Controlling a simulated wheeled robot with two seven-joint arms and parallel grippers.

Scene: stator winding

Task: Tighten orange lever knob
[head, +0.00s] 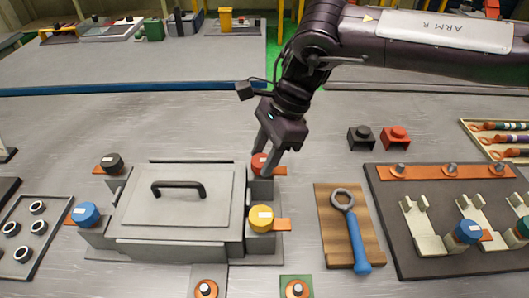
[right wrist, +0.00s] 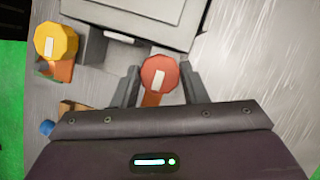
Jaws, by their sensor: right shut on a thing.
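The red-orange knob (head: 259,165) sits at the back right corner of a grey box (head: 130,205) with a black handle. An orange lever (head: 280,171) sticks out to its right. My right gripper (head: 265,158) reaches down from above with its fingers on either side of this knob. In the right wrist view the knob (right wrist: 159,73), with a pale mark on top, lies between the fingers (right wrist: 159,88), and the gripper is shut on it. Its orange lever points toward the gripper body. My left gripper is not in view.
The other box corners carry a yellow knob (head: 261,217), a blue knob (head: 86,214) and a black knob (head: 113,162). A blue-handled wrench (head: 357,240) lies on a wooden board to the right. Red (head: 396,137) and black blocks stand behind it.

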